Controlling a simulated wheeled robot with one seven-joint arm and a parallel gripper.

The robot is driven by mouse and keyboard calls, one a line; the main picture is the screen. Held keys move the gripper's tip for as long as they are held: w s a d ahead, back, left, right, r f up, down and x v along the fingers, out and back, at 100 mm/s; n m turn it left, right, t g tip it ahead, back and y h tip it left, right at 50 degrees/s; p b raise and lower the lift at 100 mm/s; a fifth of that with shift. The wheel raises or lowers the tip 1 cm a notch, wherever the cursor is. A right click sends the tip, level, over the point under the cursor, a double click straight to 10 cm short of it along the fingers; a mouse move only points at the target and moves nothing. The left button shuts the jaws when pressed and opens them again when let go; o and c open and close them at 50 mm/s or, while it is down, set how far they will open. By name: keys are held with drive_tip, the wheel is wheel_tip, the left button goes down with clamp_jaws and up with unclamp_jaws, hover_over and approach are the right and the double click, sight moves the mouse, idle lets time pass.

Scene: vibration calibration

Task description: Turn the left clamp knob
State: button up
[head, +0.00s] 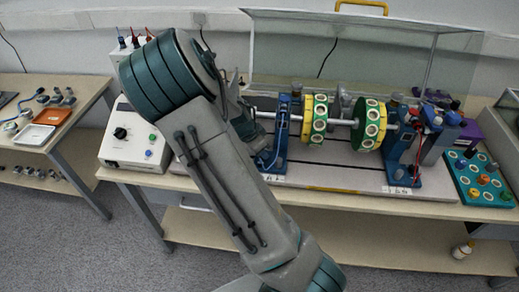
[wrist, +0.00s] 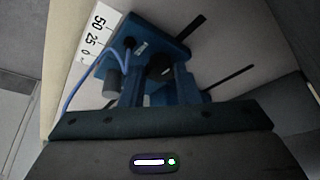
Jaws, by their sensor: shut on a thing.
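The left blue bearing stand (head: 281,135) is upright on the rig's base plate. It also fills the middle of the wrist view as a blue block (wrist: 143,48). A dark round knob (wrist: 160,67), which looks like the left clamp knob, shows between the fingers of my gripper (wrist: 160,82). The gripper is shut on it; the exact contact is dim and partly hidden. In the head view my arm covers much of the stand's left side, and the fingertips cannot be made out.
A shaft with green-yellow discs (head: 369,125) runs right to a second blue stand (head: 404,150). A clear raised cover (head: 380,50) stands behind. A white control box (head: 133,140) is at left, a teal tray (head: 470,185) at right. A blue cable (wrist: 80,82) passes close to the gripper.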

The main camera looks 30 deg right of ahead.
drive_tip(key=o, duration=1)
drive_tip(key=shift+r, duration=0.1)
drive_tip(key=shift+r, duration=0.3)
drive_tip(key=r, duration=0.2)
drive_tip(key=s+r, duration=0.1)
drive_tip(key=r, duration=0.1)
drive_tip(key=shift+d, duration=0.35)
drive_tip(key=s+d+r, duration=0.4)
drive_tip(key=s+d, duration=0.1)
drive_tip(key=s+d+r, duration=0.2)
drive_tip(key=shift+s+d+r, duration=0.1)
drive_tip(key=shift+s+d, duration=0.1)
